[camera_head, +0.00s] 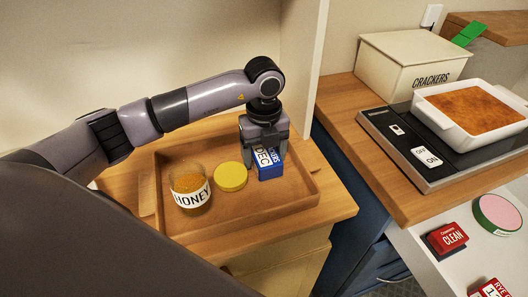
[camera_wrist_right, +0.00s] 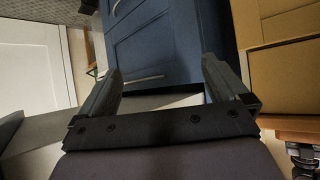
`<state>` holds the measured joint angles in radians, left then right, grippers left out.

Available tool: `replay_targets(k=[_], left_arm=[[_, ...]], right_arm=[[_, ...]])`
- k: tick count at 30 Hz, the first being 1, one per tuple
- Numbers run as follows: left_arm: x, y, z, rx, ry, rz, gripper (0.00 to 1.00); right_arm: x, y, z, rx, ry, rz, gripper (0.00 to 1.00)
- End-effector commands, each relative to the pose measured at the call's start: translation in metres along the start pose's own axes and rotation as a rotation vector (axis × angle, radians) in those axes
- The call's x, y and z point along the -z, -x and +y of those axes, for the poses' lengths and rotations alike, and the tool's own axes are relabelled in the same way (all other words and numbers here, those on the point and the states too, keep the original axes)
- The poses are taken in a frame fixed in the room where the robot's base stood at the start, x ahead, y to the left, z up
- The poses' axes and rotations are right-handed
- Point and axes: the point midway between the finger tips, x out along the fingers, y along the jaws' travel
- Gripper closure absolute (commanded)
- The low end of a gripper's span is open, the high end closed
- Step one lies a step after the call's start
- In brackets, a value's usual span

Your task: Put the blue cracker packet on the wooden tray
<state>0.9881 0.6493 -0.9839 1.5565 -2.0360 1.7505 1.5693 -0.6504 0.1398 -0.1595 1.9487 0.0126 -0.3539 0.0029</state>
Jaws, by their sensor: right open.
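The blue cracker packet (camera_head: 269,171) is in the head view, in the right part of the wooden tray (camera_head: 230,218), with its lower end at the tray floor. My left gripper (camera_head: 265,155) points down over it, with one finger on each side of its upper part. I cannot tell whether the fingers press on it or stand just clear. The right wrist view shows my right gripper (camera_wrist_right: 163,85) open and empty, away from the tray.
A honey jar (camera_head: 190,188) and a yellow round lid (camera_head: 230,177) share the tray, left of the packet. On the right counter stand a cream crackers box (camera_head: 400,68) and a white baking dish (camera_head: 440,118) on a scale. A red packet (camera_head: 446,238) and a pink-topped tin (camera_head: 499,213) lie nearer.

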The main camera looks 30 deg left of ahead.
Motion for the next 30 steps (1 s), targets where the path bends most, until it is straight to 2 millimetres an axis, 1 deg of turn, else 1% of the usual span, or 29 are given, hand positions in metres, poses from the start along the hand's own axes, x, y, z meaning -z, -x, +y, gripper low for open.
replay_targets(k=[4,7,11,15,18,21,25,30], left_arm=[[0.000,0.003,0.000,0.000,0.000,0.000,0.26],[-0.001,0.011,-0.001,0.003,0.000,-0.001,0.26],[-0.001,0.035,-0.001,0.005,0.000,-0.003,0.26],[-0.001,0.067,-0.001,0.006,0.000,-0.004,0.26],[-0.001,0.087,-0.001,0.004,0.000,-0.003,0.26],[0.000,0.103,0.000,0.002,-0.001,-0.002,0.26],[0.000,0.117,0.000,0.001,0.000,0.000,0.26],[0.000,0.123,0.000,0.000,0.001,0.000,0.26]], right_arm=[[0.002,0.001,0.000,0.000,0.000,0.000,0.00],[0.001,0.000,0.000,0.000,0.000,0.001,0.00],[-0.001,-0.001,0.000,0.000,0.000,0.001,0.00],[-0.004,-0.003,0.000,0.000,0.000,0.001,0.00],[-0.005,-0.004,0.000,0.000,0.000,0.001,0.00],[-0.006,-0.005,0.000,0.000,0.000,0.001,0.00],[-0.007,-0.006,0.000,0.000,0.000,0.001,0.00],[-0.007,-0.006,0.000,0.000,0.000,0.001,0.00]])
